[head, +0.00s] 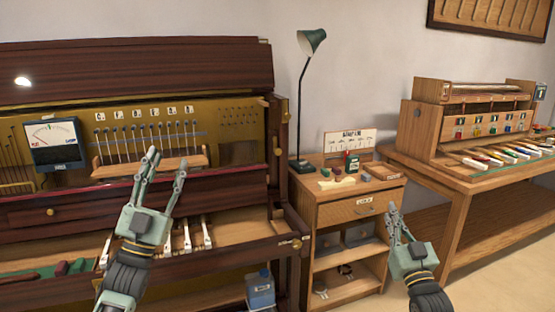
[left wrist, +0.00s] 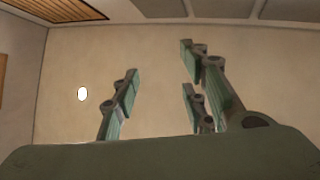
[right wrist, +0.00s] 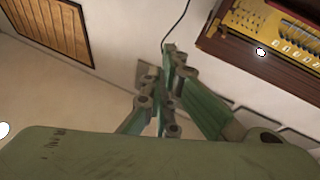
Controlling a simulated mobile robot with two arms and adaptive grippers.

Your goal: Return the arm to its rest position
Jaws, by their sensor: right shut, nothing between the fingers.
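My left gripper (head: 167,168) is raised, fingers up, in front of the open piano cabinet (head: 140,62). Its fingers stand apart with nothing between them; the left wrist view (left wrist: 160,80) shows the same gap against a plain wall. My right gripper (head: 394,212) is at the lower right, fingers up, in front of the wooden side cabinet (head: 320,215) and the bench. Its fingers are closed together and empty, as the right wrist view (right wrist: 168,65) also shows. Neither gripper visibly holds anything.
A green desk lamp (head: 311,42) stands on the side cabinet. A small keyboard model (head: 470,125) with coloured parts sits on the bench (head: 450,180) at right. White keys (head: 190,238) lie in the piano's lower tray. A blue container (head: 261,288) is below it. Floor shows at lower right.

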